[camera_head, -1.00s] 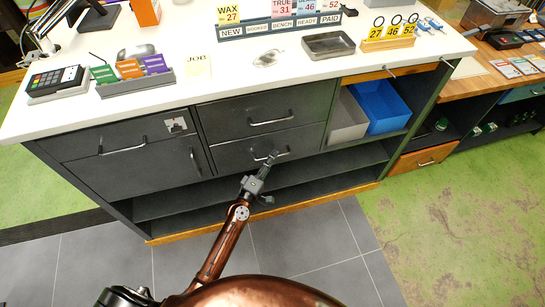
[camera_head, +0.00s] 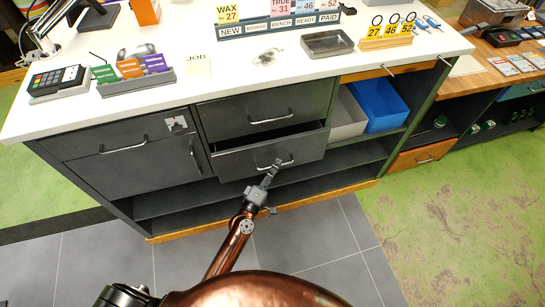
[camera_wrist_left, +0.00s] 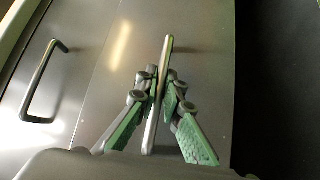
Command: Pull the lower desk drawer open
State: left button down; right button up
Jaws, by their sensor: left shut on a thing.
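The lower desk drawer (camera_head: 240,162) is a dark grey front under the upper drawer (camera_head: 262,108). It stands partly out, with a dark gap showing along its top edge. Its silver bar handle (camera_head: 286,162) is gripped by my left gripper (camera_head: 272,170), which reaches up from below. In the left wrist view the green-padded fingers (camera_wrist_left: 163,105) are closed on both sides of the handle bar (camera_wrist_left: 166,60). The upper drawer is shut, and its handle also shows in the left wrist view (camera_wrist_left: 42,85). My right gripper is not in view.
An open shelf (camera_head: 170,205) runs below the drawers. A cupboard door (camera_head: 130,172) is to the left, and grey and blue bins (camera_head: 378,105) are to the right. The white counter (camera_head: 225,70) carries a card terminal, cards and a tray. The tiled floor in front is clear.

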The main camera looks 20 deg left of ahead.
pick_arm(q)
jog(key=s+d+p, duration=0.1)
jog(key=s+d, duration=0.5)
jog(key=s, duration=0.3)
jog(key=s+d+p, duration=0.1)
jog(key=s+d, duration=0.5)
jog(key=s, duration=0.3)
jog(key=shift+s+d+p, duration=0.2)
jog(key=shift+s+p, duration=0.05)
jog(key=shift+p, duration=0.15)
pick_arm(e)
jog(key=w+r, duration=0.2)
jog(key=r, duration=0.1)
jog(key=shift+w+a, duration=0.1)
pick_arm(q)
jog(key=c, duration=2.1)
grip_release()
jog(key=shift+s, duration=0.1)
jog(key=v, duration=1.2)
